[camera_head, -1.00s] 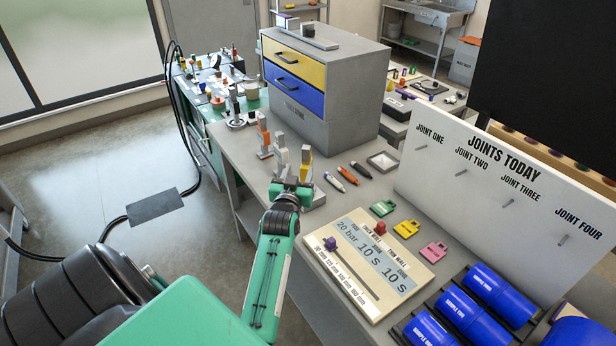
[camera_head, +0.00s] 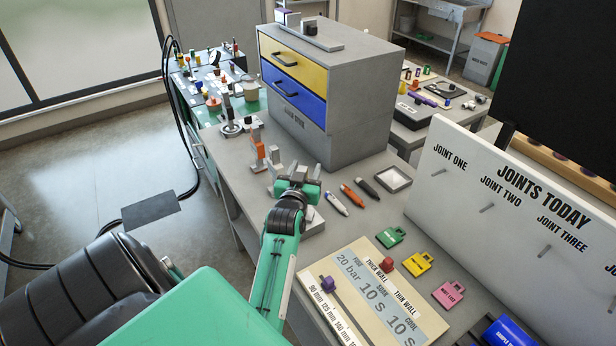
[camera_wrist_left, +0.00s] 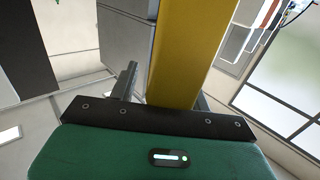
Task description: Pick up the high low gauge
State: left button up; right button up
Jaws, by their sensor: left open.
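Upright hand tools stand in a row at the bench's left edge; I cannot tell by a label which is the high low gauge. An orange-and-grey one (camera_head: 258,152) is farther off. My left gripper (camera_head: 298,180) is over the nearer end of the row and hides most of what stands there. In the left wrist view, a yellow upright bar (camera_wrist_left: 190,55) rises between the two open fingers (camera_wrist_left: 165,95). Whether the fingers touch it is hidden by the gripper's front edge. My right gripper is not in view.
A grey drawer cabinet (camera_head: 345,95) stands just behind the row. Several markers, including an orange one (camera_head: 352,195), lie to the right. A settings board (camera_head: 375,300), coloured lock tags (camera_head: 418,264) and a white joints board (camera_head: 480,215) fill the right side.

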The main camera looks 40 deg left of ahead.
pick_arm(q)
jog(key=shift+s+d+r, duration=0.35)
jog(key=shift+s+r, duration=0.15)
jog(key=shift+s, duration=0.2)
jog(key=shift+c, duration=0.7)
jog(key=shift+w+f, duration=0.15)
jog(key=shift+f, duration=0.05)
grip_shut()
jog(key=shift+r, duration=0.4)
notch_tip(320, 180, up, 20)
jog(key=b, duration=0.2)
jog(key=shift+f, duration=0.25)
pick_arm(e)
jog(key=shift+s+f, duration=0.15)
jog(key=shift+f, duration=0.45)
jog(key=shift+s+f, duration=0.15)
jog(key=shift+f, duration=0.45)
pick_arm(q)
jog(key=c, duration=0.7)
grip_release()
jog(key=shift+a, duration=0.1)
jog(key=shift+c, duration=0.8)
jog(key=shift+f, duration=0.1)
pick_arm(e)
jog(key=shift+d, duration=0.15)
